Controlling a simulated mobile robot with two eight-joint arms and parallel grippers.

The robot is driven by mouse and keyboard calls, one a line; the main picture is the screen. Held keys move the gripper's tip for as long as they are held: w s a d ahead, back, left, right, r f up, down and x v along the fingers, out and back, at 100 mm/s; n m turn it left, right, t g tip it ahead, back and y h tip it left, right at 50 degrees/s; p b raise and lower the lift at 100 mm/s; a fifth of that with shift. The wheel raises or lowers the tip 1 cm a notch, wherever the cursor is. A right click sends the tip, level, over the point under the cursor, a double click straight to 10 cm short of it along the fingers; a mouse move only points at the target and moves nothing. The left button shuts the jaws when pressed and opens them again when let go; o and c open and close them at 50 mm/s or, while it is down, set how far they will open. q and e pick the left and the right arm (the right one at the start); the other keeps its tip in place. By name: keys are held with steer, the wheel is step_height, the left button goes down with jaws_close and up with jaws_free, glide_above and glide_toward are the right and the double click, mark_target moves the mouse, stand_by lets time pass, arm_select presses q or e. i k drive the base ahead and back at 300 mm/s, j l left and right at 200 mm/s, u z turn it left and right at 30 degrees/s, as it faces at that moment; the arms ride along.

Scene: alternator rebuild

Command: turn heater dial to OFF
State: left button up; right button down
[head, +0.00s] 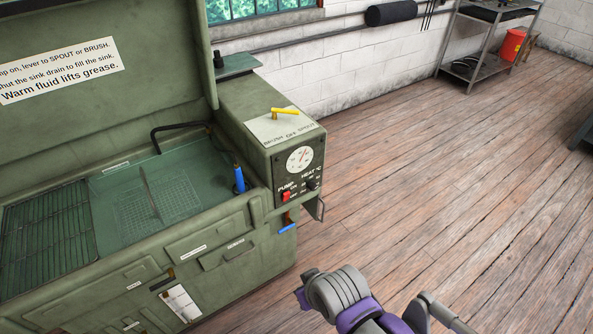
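The heater dial (312,184) is a small dark knob on the front of the green parts washer's control box, under the lettering HEAT °C. Its pointer setting is too small to read. A round white gauge (300,159) with a red needle sits just above it. A red pump switch (286,196) sits to its left, under the word PUMP. A grey and purple part of my arm shows at the bottom, below and to the right of the panel and apart from it. No gripper fingers show for either arm.
A yellow lever (285,113) tops the control box, beside BRUSH, OFF and SPOUT lettering. A blue-handled brush (239,179) stands at the sink's right edge. A small bracket (317,208) juts from the box's right side. The wooden floor (420,170) to the right is clear.

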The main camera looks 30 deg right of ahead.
mark_target(313, 185)
steer(key=l, duration=0.7)
steer(key=k+l+u, duration=0.1)
steer(key=l, duration=0.6)
